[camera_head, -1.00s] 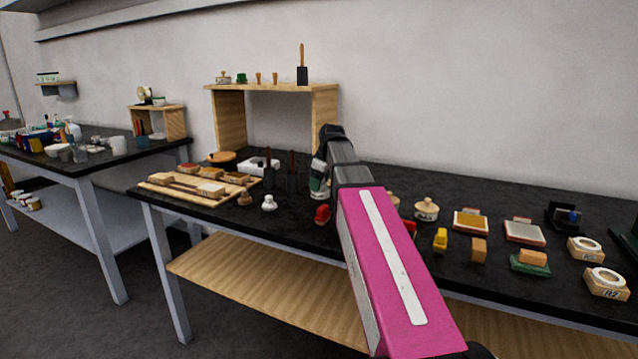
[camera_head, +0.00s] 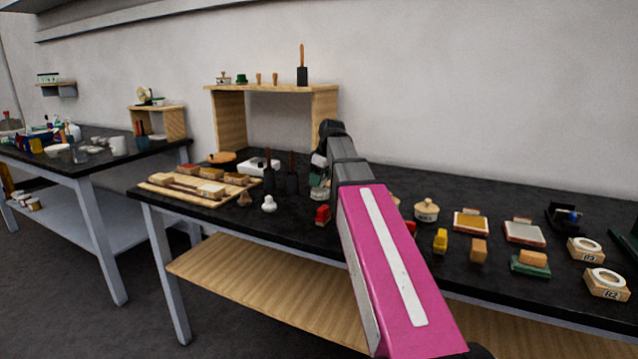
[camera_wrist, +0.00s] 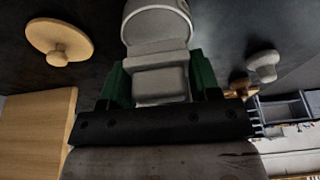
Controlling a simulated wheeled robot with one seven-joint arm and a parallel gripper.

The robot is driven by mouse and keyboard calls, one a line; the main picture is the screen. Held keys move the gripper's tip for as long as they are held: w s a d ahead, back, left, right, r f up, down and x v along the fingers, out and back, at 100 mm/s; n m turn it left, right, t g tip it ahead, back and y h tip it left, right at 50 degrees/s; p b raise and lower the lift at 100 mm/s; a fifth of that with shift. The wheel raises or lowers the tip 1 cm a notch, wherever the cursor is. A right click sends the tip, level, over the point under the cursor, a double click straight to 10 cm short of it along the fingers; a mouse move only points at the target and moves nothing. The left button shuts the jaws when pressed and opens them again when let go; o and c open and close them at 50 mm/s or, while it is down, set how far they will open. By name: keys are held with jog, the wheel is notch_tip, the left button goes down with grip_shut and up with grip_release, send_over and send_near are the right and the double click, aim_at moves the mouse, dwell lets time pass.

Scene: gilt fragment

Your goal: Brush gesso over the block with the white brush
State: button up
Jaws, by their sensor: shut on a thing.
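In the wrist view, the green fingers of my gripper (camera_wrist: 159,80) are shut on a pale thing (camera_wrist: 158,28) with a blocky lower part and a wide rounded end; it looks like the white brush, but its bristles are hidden. In the head view my arm largely hides my gripper (camera_head: 319,168), which is above the black table. A pale pot-like thing (camera_head: 319,194) stands just below it. On a wooden board (camera_head: 155,189) to the left lie several small blocks, one with a white top (camera_head: 211,190). I cannot tell which is the task's block.
Dark upright tools (camera_head: 291,178), a white figure-like knob (camera_head: 269,204) and a red stamp (camera_head: 323,214) stand between board and gripper. A wooden shelf (camera_head: 230,121) rises behind. Several stamps, pads and a lidded pot (camera_head: 426,210) crowd the right side.

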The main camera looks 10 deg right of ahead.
jog(key=shift+r, duration=2.55)
